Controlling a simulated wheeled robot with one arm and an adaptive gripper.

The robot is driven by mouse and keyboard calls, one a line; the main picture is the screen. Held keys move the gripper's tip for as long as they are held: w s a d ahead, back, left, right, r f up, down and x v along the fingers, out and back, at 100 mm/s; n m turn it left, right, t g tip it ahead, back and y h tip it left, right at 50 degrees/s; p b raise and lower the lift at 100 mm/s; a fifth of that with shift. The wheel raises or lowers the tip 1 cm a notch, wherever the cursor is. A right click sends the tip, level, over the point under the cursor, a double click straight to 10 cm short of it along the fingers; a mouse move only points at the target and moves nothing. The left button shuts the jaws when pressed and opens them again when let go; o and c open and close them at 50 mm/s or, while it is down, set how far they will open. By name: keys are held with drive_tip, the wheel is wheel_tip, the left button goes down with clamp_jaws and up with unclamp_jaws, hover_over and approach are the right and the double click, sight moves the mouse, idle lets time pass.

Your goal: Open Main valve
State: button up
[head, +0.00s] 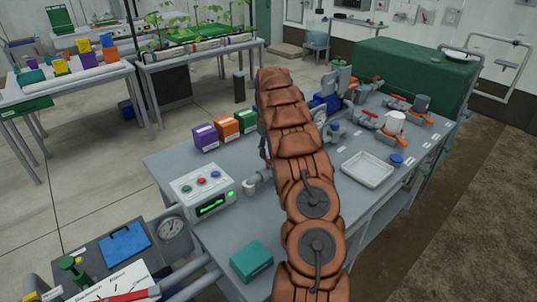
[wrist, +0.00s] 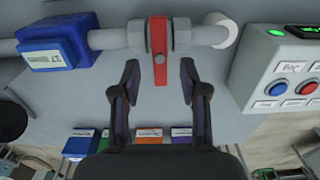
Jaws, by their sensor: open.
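In the wrist view a red valve handle (wrist: 159,50) sits on a grey pipe (wrist: 108,39) between two grey union nuts. The handle lies across the pipe, its lower end pointing toward my gripper (wrist: 160,82). My gripper is open, with one dark finger on each side of the handle's lower end; I see no contact. No name label shows on this valve. In the head view my arm covers the gripper and most of the valve; the grey pipe's elbow (head: 250,187) shows just left of the arm.
A blue labelled meter (wrist: 52,40) is on the pipe at left. A control box (wrist: 285,75) with coloured buttons stands close at right; it also shows in the head view (head: 203,192). Purple, orange and green boxes (head: 229,124) line the bench edge. A white tray (head: 368,168) lies right of my arm.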

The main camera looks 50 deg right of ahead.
sight(269, 162)
drive_tip(key=shift+f+p, duration=0.4)
drive_tip(key=shift+f, duration=1.1)
clamp_jaws()
